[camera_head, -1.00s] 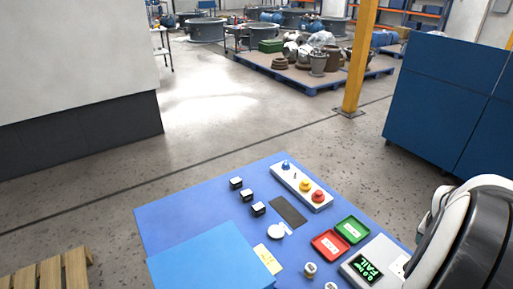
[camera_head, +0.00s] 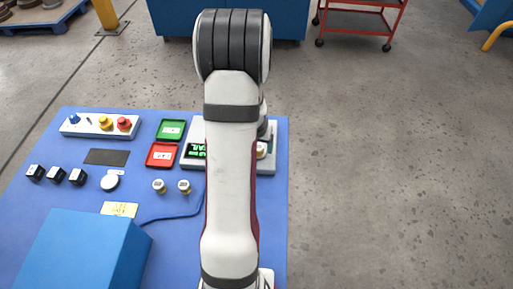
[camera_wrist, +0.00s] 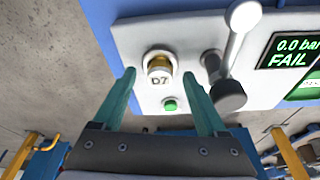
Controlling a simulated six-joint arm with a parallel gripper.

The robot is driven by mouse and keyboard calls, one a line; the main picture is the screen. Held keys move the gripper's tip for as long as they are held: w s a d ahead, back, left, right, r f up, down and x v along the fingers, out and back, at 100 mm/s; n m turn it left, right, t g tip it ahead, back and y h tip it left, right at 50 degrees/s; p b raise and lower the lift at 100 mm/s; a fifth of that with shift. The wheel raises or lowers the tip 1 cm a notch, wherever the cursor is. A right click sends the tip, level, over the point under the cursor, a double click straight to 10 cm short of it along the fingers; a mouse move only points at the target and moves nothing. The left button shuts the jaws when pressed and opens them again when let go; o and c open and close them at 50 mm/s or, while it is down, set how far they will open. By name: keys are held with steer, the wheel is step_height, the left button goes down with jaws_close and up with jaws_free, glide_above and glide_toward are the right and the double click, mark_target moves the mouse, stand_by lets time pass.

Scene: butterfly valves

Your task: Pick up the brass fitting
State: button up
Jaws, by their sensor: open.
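The brass fitting (camera_wrist: 159,66) with a white top stands on the grey test station (camera_wrist: 126,36), by a label reading D7, in the wrist view. In the head view a fitting (camera_head: 261,150) shows on the station just right of my arm. My gripper (camera_wrist: 158,77) is open and empty, its two green fingers pointing toward the fitting, one to each side in the picture. I cannot tell how far the fingertips are from it. My gripper is hidden by the arm in the head view.
A green button (camera_wrist: 170,105) lies below the label. The station's screen reads FAIL (camera_wrist: 290,60). Two similar fittings (camera_head: 159,186) (camera_head: 184,187), a red tray (camera_head: 161,155) and a green tray (camera_head: 171,130) are left of my arm.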

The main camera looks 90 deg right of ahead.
jaws_close()
stand_by(0.3)
